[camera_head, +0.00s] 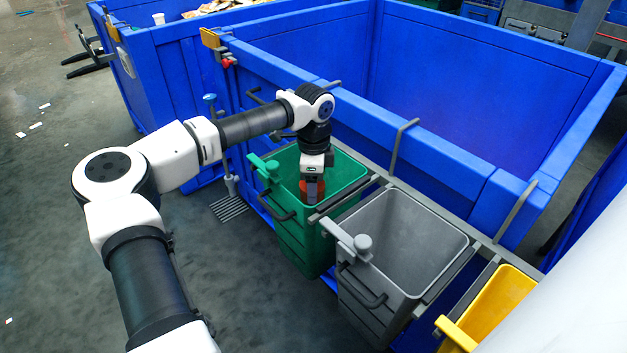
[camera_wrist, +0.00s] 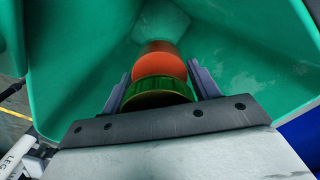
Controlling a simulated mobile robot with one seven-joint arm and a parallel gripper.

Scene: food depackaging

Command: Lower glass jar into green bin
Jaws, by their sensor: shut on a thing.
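The green bin (camera_head: 341,172) hangs on the side of the large blue container, left of the grey bin. My gripper (camera_head: 312,188) points down into the green bin's mouth. In the wrist view my gripper (camera_wrist: 163,95) is shut on the glass jar (camera_wrist: 160,68), with one finger on each side. The jar looks orange-red with a greenish-gold rim at the near end. In the head view the jar (camera_head: 313,191) shows as a reddish patch below my gripper. Green bin walls (camera_wrist: 235,55) surround it in the wrist view. The gap between the jar and the bin floor cannot be judged.
A grey bin (camera_head: 459,243) stands right beside the green one, and a yellow bin (camera_head: 528,283) is further right. The large blue container (camera_head: 460,165) rises behind them. Dark handles and rails run along the bin rims. Open floor (camera_head: 60,220) lies at the left.

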